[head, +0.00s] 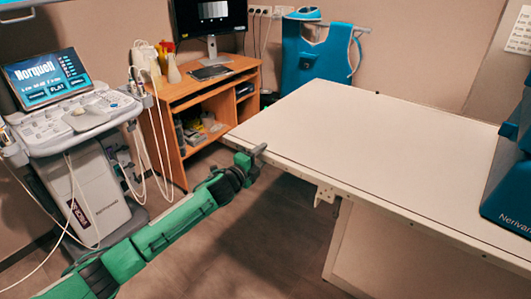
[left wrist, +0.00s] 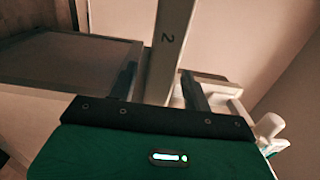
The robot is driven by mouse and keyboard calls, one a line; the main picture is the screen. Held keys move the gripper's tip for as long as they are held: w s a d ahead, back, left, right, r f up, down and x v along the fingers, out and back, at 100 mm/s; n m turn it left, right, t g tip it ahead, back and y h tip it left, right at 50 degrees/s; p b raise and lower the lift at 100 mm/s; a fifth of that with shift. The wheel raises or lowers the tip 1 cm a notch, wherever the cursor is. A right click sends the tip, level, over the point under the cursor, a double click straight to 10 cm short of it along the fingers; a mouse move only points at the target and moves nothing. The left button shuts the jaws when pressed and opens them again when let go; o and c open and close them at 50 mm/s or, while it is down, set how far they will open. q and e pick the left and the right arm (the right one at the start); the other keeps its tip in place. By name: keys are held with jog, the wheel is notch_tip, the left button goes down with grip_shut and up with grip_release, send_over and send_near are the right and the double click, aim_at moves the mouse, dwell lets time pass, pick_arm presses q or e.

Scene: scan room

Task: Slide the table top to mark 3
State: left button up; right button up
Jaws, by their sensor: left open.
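The white table top (head: 370,140) fills the middle and right of the head view. My left gripper (head: 258,151) is at its near left edge, by the left corner. In the left wrist view my left gripper (left wrist: 159,72) is open. A pale strip (left wrist: 172,30) bearing the number 2 runs between its two fingers in the picture, with gaps at both sides. I cannot tell whether the fingers touch it. Mark 3 does not show in either view. My right gripper is not in view.
An ultrasound cart (head: 80,130) stands at the left. A wooden desk (head: 190,88) with a monitor (head: 210,18) is behind my left gripper. A blue apron (head: 308,62) hangs behind the table. A blue machine (head: 508,195) stands on the table's right. Floor shows below the gripper.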

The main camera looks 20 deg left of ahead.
pick_arm(q)
jog(key=shift+x, duration=1.45)
grip_shut()
